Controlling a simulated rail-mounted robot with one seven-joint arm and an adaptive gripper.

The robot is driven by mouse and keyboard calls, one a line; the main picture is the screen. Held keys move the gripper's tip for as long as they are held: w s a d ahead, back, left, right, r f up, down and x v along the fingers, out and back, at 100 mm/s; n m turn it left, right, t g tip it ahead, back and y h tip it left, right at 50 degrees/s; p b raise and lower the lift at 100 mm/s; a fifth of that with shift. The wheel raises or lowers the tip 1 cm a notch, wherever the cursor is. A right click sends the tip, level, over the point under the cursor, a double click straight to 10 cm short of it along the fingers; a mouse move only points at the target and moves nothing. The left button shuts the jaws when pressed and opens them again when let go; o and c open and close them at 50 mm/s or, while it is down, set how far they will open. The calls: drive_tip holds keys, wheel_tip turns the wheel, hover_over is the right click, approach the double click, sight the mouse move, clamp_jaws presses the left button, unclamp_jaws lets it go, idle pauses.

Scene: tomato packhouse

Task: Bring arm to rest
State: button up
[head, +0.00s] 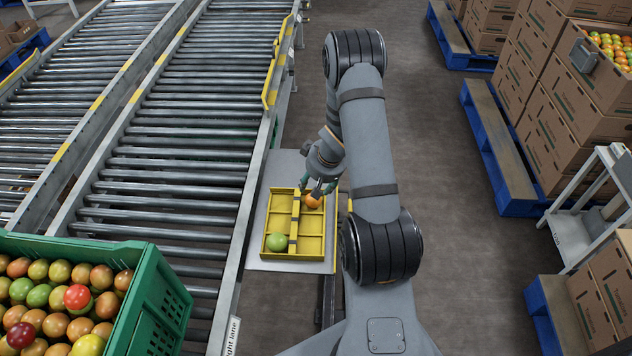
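My gripper (318,190) points down over the far right part of a yellow divided tray (265,222). Its fingertips are at an orange tomato (313,202). The fingers are small and partly hidden by my wrist, so I cannot tell whether they are open or shut on it. I also cannot tell whether the tomato rests in its compartment or is held above it. A green tomato (277,241) lies in a near left compartment of the tray. My arm arches from the lower middle of the view to the gripper.
The tray sits on a grey plate (260,262) beside a roller conveyor (185,165). A green crate (165,300) full of mixed tomatoes stands at the lower left. Stacked cartons (575,110) on blue pallets line the right. The floor (440,200) right of my arm is clear.

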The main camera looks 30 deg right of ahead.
drive_tip(key=shift+r, duration=0.4)
drive_tip(key=shift+f, duration=0.1)
wheel_tip(320, 180, down, 7)
drive_tip(key=b, duration=0.7)
drive_tip(key=shift+f, duration=0.1)
drive_tip(key=shift+r+p, duration=0.25)
drive_tip(key=shift+p, duration=0.05)
